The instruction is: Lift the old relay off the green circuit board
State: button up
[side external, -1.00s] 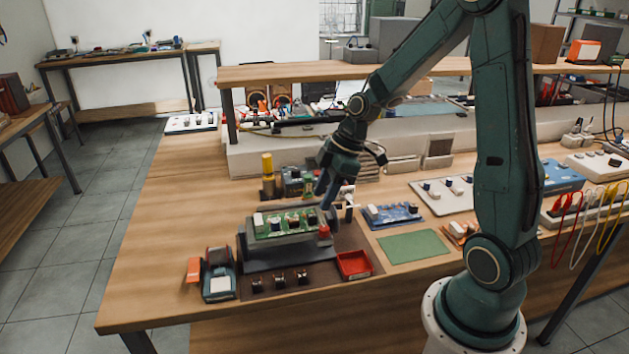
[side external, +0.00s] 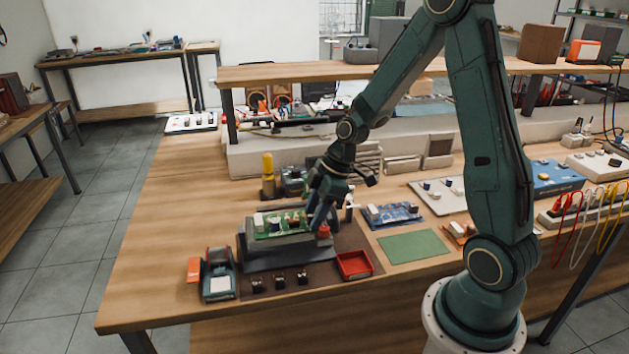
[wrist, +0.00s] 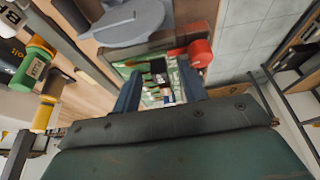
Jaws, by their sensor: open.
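The green circuit board (side external: 268,234) sits in a grey holder on the bench, with several small parts on it. It also shows in the wrist view (wrist: 124,68). A dark block (wrist: 158,66) stands on the board in the wrist view; I cannot tell for sure which part is the old relay. My gripper (side external: 320,215) is over the board's right end in the side view, pointing down. In the wrist view its two fingers (wrist: 160,90) are apart, with board and small parts visible between them. Nothing is seen held. The fingertips partly hide the board's right end.
A red knob (side external: 324,231) stands at the holder's right end, close to my gripper. A red tray (side external: 354,265) and several dark parts (side external: 279,281) lie in front. A blue board (side external: 392,213) and green mat (side external: 413,247) lie right. A yellow-topped cylinder (side external: 267,164) stands behind.

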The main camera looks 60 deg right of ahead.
jog(key=shift+c, duration=0.4)
grip_shut()
jog(key=shift+r, duration=0.1)
notch_tip(320, 180, up, 20)
dwell(0.8)
dwell(0.6)
jog(key=shift+r, duration=0.45)
jog(key=shift+r, duration=0.35)
jog(key=shift+r, duration=0.7)
jog(key=shift+r, duration=0.9)
